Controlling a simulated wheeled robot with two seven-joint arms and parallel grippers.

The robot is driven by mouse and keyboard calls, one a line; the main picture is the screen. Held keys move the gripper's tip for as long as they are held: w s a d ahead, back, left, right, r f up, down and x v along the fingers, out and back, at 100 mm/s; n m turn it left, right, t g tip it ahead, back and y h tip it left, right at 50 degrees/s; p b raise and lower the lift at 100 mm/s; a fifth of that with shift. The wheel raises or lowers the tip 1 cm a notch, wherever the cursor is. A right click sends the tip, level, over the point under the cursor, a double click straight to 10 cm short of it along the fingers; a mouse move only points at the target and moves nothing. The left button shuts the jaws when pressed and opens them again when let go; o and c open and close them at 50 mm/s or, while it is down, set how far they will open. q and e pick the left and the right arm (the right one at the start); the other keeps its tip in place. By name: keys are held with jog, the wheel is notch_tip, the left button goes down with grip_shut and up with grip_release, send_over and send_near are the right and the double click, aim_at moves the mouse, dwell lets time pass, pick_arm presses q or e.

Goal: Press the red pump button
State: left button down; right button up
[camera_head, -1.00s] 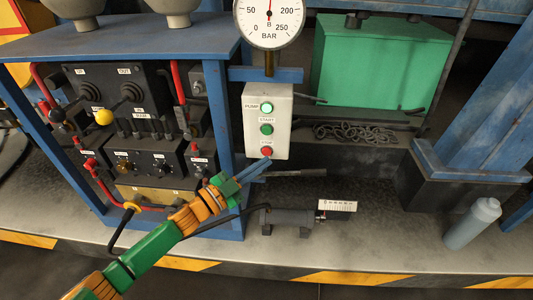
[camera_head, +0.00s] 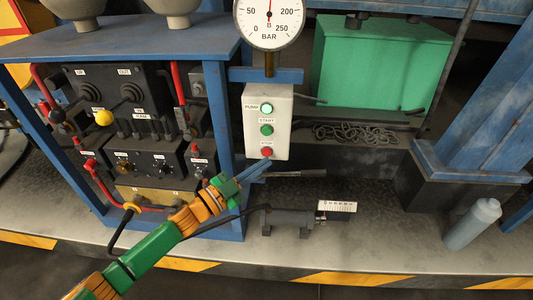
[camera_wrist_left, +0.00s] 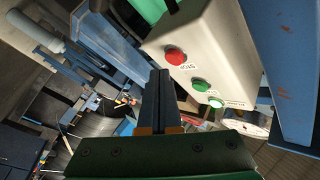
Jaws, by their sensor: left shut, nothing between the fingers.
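The red button (camera_head: 266,152) sits at the bottom of a pale control box (camera_head: 282,122), under a label that reads STOP. A green START button (camera_head: 266,130) and a lit PUMP lamp (camera_head: 266,108) are above it. My left gripper (camera_head: 266,163) is shut and empty, its tips just below the red button and apart from it. In the left wrist view the red button (camera_wrist_left: 175,56) is beyond the shut fingers (camera_wrist_left: 160,78), up and to the right of their tips. My right gripper is not in view.
A pressure gauge (camera_head: 269,20) is above the box. A blue frame (camera_head: 228,140) with a black valve panel (camera_head: 115,90) stands left. A dark cylinder (camera_head: 288,220) lies below, a grey bottle (camera_head: 472,224) stands right, and a green tank (camera_head: 366,65) is behind.

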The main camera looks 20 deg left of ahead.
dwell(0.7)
pick_arm(q)
jog(key=shift+w+a, duration=0.1)
jog(key=shift+w, duration=0.3)
jog(key=shift+w+a+b, duration=0.1)
jog(key=shift+w+b, duration=0.25)
jog(key=shift+b, duration=0.05)
dwell(0.4)
jog(key=shift+s+d+p, duration=0.2)
jog(key=shift+s+p, duration=0.4)
jog(key=shift+s, duration=0.15)
jog(key=s+p, duration=0.1)
jog(key=s, duration=0.1)
jog(key=s+d+p, duration=0.1)
jog(key=s+p, duration=0.1)
jog(key=s, duration=0.1)
dwell(0.3)
